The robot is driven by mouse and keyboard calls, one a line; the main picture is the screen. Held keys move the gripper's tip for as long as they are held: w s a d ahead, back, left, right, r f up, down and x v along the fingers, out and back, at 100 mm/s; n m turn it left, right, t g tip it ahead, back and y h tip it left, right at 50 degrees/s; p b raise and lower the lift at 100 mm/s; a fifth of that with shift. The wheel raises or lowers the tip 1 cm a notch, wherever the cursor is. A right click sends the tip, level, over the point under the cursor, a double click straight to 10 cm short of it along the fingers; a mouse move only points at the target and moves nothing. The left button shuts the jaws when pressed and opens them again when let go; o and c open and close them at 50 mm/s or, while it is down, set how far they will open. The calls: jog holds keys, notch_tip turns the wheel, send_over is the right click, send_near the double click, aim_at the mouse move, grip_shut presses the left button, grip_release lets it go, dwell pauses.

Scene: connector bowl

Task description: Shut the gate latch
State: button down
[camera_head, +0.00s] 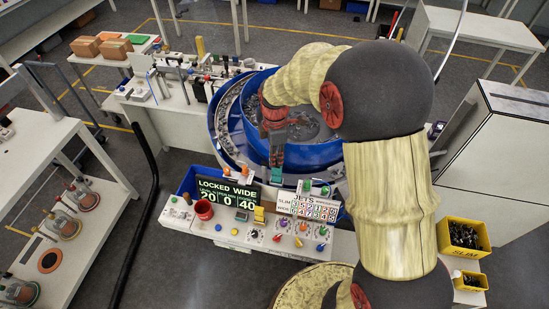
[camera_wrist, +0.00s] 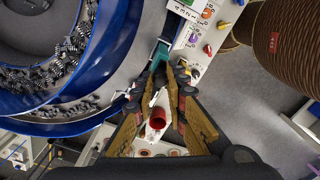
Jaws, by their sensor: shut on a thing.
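The gate latch appears to be a teal piece (camera_head: 277,175) at the front rim of the blue bowl (camera_head: 222,137), just behind the control panel. In the wrist view the teal piece (camera_wrist: 160,54) stands right at my fingertips. My gripper (camera_head: 277,158) reaches down over the front of the bowl; in the wrist view its fingers (camera_wrist: 161,80) come together at the teal piece. It is shut on the teal latch; the fingers hide part of the contact. A dark sign (camera_head: 228,190) in front reads "LOCKED WIDE" with 20, 0 and 40.
Yellow bins (camera_head: 463,236) are at the right. Dark parts (camera_wrist: 55,62) lie in the bowl's track. My arm covers the bowl's right side.

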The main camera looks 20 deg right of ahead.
dwell(0.4)
jog(key=c, duration=1.8)
grip_release()
jog(key=shift+o, duration=0.2)
notch_tip(320, 180, up, 12)
